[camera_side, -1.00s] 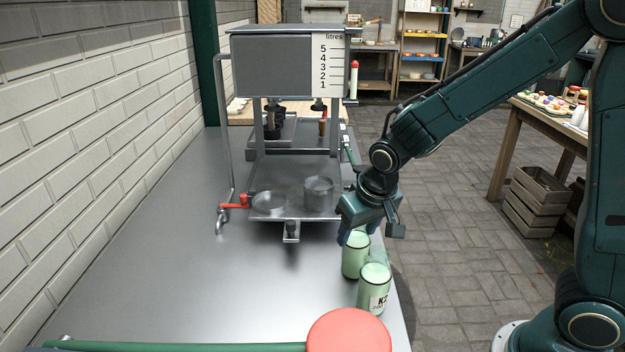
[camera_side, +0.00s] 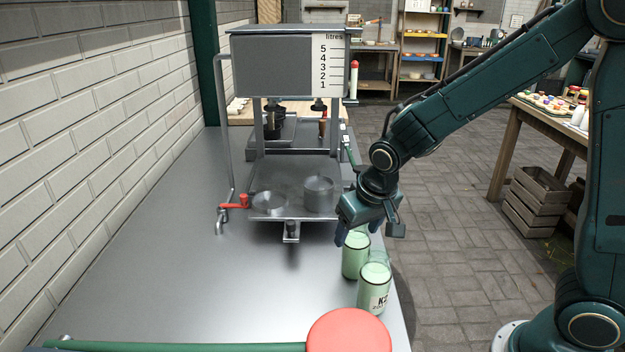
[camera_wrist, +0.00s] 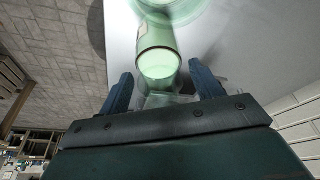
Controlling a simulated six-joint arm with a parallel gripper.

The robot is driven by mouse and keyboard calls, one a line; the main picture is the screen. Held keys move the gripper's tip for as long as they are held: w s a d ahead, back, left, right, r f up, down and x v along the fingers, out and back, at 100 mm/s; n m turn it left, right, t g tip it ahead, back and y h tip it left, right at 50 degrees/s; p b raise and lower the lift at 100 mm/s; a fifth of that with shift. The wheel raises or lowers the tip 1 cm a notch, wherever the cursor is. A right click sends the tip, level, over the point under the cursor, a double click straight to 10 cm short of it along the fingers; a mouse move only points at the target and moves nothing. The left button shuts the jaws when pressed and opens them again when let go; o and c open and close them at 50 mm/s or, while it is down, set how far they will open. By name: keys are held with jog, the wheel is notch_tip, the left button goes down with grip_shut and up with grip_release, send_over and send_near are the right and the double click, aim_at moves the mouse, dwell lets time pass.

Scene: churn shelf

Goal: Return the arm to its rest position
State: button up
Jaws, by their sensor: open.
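My gripper (camera_side: 357,233) is at the end of my bent arm, pointing down just above the farther of two glass jars of pale green liquid (camera_side: 354,258). In the wrist view its two dark fingers (camera_wrist: 163,88) are spread wide with nothing held between them. A jar (camera_wrist: 159,62) shows just beyond the fingertips there. The nearer jar (camera_side: 374,290) carries a label with dark letters and stands at the bench's right edge. I cannot tell whether the gripper touches the farther jar.
A metal stand with a litre-marked tank (camera_side: 272,66) and a platform holding two round metal pieces (camera_side: 318,194) stands left of my gripper. A red-handled tap (camera_side: 235,203) is farther left. A red round knob (camera_side: 348,332) is in front. The bench's front left (camera_side: 180,290) is clear.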

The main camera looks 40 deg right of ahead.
jog(key=shift+r, duration=3.95)
jog(key=shift+s+d+r, duration=0.15)
jog(key=shift+s+r, duration=0.3)
jog(key=shift+s, duration=0.05)
jog(key=s+d+r+n+t, duration=0.1)
jog(key=s+r, duration=0.1)
jog(key=s, duration=0.7)
jog(key=s+d+r+n+t+y, duration=0.1)
jog(key=s+r+n, duration=0.1)
jog(key=s, duration=0.7)
jog(key=shift+v, duration=0.85)
jog(key=shift+w+d, duration=0.1)
jog(key=shift+d, duration=0.05)
